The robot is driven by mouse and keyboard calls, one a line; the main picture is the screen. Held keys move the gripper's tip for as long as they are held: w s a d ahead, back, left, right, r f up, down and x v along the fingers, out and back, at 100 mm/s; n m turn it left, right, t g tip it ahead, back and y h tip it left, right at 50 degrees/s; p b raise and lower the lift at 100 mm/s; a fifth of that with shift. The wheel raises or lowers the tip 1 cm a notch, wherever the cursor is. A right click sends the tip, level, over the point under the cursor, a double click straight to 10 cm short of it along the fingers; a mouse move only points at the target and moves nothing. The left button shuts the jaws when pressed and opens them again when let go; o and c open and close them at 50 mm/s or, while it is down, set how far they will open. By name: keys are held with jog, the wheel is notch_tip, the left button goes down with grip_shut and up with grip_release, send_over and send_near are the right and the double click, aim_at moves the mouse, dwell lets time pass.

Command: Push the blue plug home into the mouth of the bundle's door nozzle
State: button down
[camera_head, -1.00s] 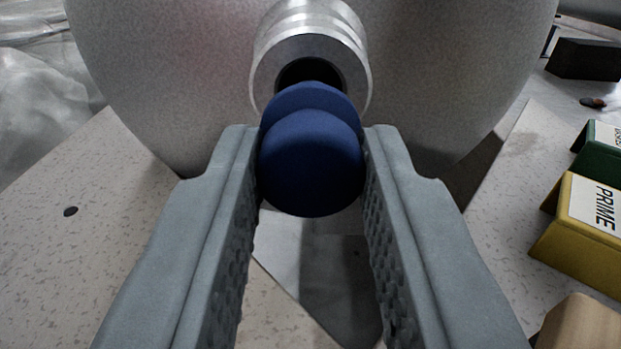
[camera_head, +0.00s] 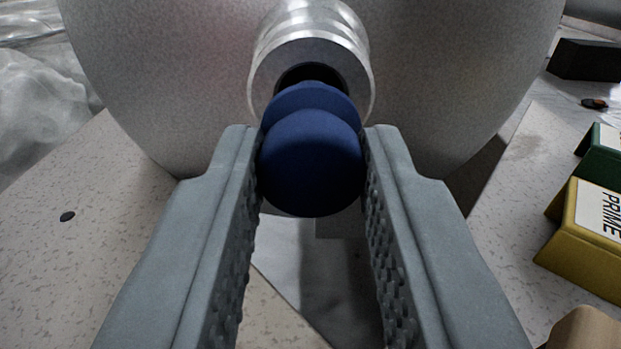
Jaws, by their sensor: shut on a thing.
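The blue plug (camera_head: 311,165) has a round knob end and a flange beyond it. My gripper (camera_head: 311,150) is shut on the plug, one grey finger on each side of the knob. The silver ringed door nozzle (camera_head: 312,30) is straight ahead, on the big pale grey rounded bundle (camera_head: 150,80). The plug's flange overlaps the lower part of the nozzle's dark mouth (camera_head: 311,74). The top of the mouth still shows above the flange. The plug's far end is hidden behind the flange, so I cannot tell how far it sits in the mouth.
A yellow block labelled PRIME (camera_head: 585,240) and a green block (camera_head: 600,155) stand at the right. A wooden piece (camera_head: 583,330) is at the lower right corner. A black block (camera_head: 584,60) lies farther back. Clear plastic sheeting (camera_head: 40,110) lies at the left.

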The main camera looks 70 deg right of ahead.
jog(key=shift+x, duration=1.2)
jog(key=c, duration=1.1)
grip_release()
jog(key=shift+a, duration=0.1)
jog(key=v, duration=1.7)
jog(key=shift+s+a, duration=0.15)
